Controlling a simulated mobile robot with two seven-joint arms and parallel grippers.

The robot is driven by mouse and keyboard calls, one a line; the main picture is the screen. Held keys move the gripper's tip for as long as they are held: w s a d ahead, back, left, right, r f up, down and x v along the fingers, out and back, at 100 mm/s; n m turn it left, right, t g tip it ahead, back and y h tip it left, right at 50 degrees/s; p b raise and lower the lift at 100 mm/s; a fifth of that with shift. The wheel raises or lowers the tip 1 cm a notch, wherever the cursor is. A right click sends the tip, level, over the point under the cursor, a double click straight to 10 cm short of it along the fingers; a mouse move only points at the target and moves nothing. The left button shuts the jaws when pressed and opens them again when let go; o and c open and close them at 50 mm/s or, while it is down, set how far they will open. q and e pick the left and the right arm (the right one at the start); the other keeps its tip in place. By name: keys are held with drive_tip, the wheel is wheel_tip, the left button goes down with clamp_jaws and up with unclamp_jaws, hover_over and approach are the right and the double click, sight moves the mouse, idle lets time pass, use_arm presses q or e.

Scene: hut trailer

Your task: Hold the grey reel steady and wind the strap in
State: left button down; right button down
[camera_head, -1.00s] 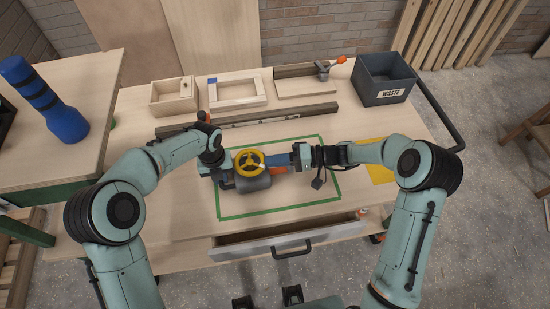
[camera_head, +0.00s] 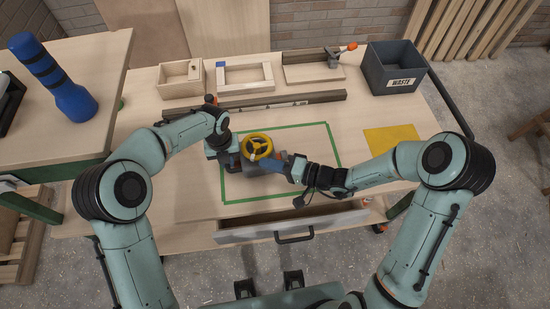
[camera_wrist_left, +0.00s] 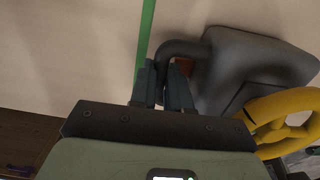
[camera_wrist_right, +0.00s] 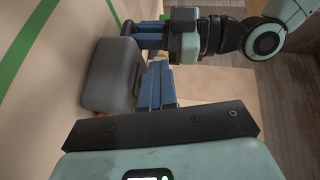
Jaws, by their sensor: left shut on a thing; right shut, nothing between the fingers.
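The grey reel (camera_head: 250,168) sits inside the green taped outline, with a yellow handwheel (camera_head: 257,146) on top. My left gripper (camera_head: 235,161) is at its left side. In the left wrist view, its fingers (camera_wrist_left: 165,88) are shut on the reel's dark bent handle (camera_wrist_left: 186,48), beside the grey body (camera_wrist_left: 240,65) and yellow wheel (camera_wrist_left: 275,115). My right gripper (camera_head: 270,164) is shut and empty close to the reel's right side. In the right wrist view, its fingers (camera_wrist_right: 155,85) are beside the grey body (camera_wrist_right: 112,75). A small orange piece shows by the reel; I cannot tell whether it is strap.
A green tape outline (camera_head: 283,195) marks the bench. Behind are a metal rail (camera_head: 290,102), wooden trays and a clamp board (camera_head: 315,74). A dark waste bin (camera_head: 393,72) stands back right, a yellow sheet (camera_head: 392,140) at right. The front drawer (camera_head: 255,233) is partly open.

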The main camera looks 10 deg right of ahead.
drive_tip(key=a+m+t+h, duration=0.2)
drive_tip(key=a+m+t, duration=0.1)
drive_tip(key=a, duration=0.4)
drive_tip(key=shift+h, duration=0.3)
idle(0.3)
drive_tip(key=shift+w, duration=0.1)
idle(1.3)
